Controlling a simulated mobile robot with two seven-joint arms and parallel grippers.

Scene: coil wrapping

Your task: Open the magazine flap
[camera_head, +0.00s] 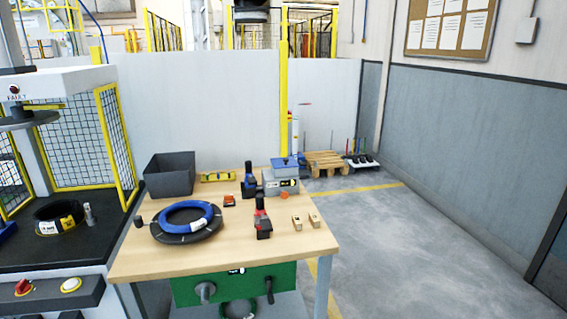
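No part in view is clearly marked as the magazine flap. A green box (235,287) hangs under the front of the wooden table, with a grey round fitting (205,292) on its left and a black handle (269,291) on its right. A machine with a FAULT light (15,91) stands at the left; a dark coil (58,213) with a yellow label lies on its black bed (95,245). I cannot tell whether either holds the flap.
The wooden table (135,262) carries a blue ring (188,208) on a black ring, a dark bin (169,174), two hand tools (262,219) (249,182) and a grey box (278,184). Yellow mesh guards (115,140) flank the machine. Floor (430,250) at the right is clear.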

